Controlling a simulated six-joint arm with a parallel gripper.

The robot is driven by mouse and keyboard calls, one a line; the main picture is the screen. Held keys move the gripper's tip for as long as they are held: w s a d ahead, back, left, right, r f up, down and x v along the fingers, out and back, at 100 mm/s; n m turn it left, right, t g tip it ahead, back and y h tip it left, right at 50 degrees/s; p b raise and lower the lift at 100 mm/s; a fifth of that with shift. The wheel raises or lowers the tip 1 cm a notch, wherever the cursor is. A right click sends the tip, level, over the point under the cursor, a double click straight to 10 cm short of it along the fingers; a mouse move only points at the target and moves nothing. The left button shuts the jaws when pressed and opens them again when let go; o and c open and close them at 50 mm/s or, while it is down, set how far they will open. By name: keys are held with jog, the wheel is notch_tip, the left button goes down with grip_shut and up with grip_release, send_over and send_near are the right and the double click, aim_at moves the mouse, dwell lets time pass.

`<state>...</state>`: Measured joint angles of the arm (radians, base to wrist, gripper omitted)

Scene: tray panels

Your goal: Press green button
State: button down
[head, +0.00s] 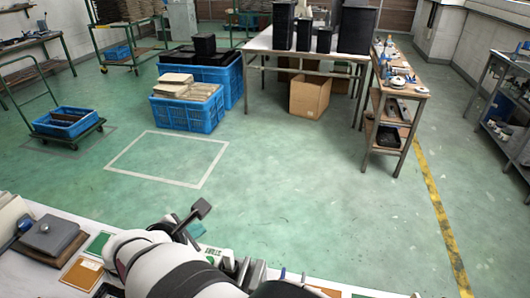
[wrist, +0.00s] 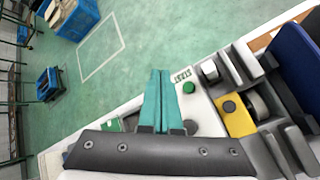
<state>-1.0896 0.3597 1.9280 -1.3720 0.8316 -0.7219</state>
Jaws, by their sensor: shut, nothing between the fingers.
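The green button (wrist: 188,87) is a small round cap on a white panel (wrist: 203,112) in the wrist view, near a green START label (wrist: 182,75). My gripper (wrist: 161,72) has two teal fingers pressed together, with nothing between them. In the wrist picture the fingers appear just left of the button. I cannot tell their height above the panel, and no contact shows. In the head view, the START label (head: 213,254) shows beside my white arm, and I cannot make out the button there.
Right of the button in the wrist view are a white knob (wrist: 209,70) and a yellow panel (wrist: 238,122) with a dark button (wrist: 229,106). Grey blocks and a blue panel (wrist: 300,62) stand farther right. In the head view, a grey box (head: 50,236) sits at the bench's left.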

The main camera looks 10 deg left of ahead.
jog(key=shift+d+f, duration=0.1)
jog(key=shift+f, duration=4.3)
jog(key=shift+f, duration=0.4)
